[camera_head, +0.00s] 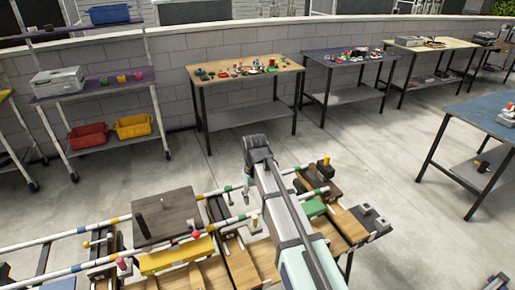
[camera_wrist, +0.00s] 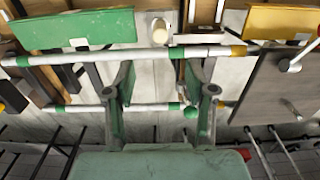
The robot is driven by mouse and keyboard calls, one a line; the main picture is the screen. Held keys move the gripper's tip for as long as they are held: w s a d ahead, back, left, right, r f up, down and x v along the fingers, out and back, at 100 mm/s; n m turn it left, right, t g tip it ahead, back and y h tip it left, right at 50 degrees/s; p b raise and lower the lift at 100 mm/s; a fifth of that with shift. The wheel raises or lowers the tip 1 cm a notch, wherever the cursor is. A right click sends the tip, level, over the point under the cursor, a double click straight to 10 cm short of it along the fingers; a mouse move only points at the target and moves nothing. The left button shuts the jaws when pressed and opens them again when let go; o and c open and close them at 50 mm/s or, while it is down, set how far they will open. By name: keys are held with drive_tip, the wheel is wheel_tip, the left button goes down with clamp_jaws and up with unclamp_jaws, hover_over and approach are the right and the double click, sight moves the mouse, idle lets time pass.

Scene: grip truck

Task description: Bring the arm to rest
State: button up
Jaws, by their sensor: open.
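My gripper (camera_wrist: 160,75) is open in the wrist view, with its two green-grey fingers apart and nothing held between them. It is above the grip truck, near two white rods with coloured bands; the upper rod (camera_wrist: 90,57) runs across just beyond the fingertips. In the head view my arm reaches out from the bottom edge over the truck's right part, bent at a dark joint. Greenish finger parts of my gripper (camera_head: 238,189) show left of the arm, close to the rods. Whether the fingers touch a rod I cannot tell.
The truck carries a dark plate (camera_head: 167,215), a yellow block (camera_head: 177,255) and a green block (camera_head: 313,208). Behind stand a wooden-topped table (camera_head: 243,70) with small items and a shelf with red (camera_head: 88,136) and yellow (camera_head: 133,126) bins. Grey floor is clear between.

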drive_tip(key=s+d+f+m, duration=0.5)
drive_tip(key=s+d+f, duration=1.3)
drive_tip(key=d+f, duration=0.3)
drive_tip(key=s+f+g, duration=0.2)
drive_tip(key=s+f, duration=0.4)
drive_tip(key=s, duration=0.3)
drive_tip(key=s+a+f+g, duration=0.1)
drive_tip(key=s+f+g, duration=0.1)
drive_tip(key=s+f, duration=0.4)
drive_tip(key=s+f+g, duration=0.2)
drive_tip(key=s+f, duration=0.5)
drive_tip(key=s, duration=0.6)
drive_tip(key=shift+s+a+g, duration=0.15)
drive_tip(key=shift+a+g, duration=0.1)
drive_tip(key=shift+g, duration=0.15)
drive_tip(key=shift+f, duration=0.1)
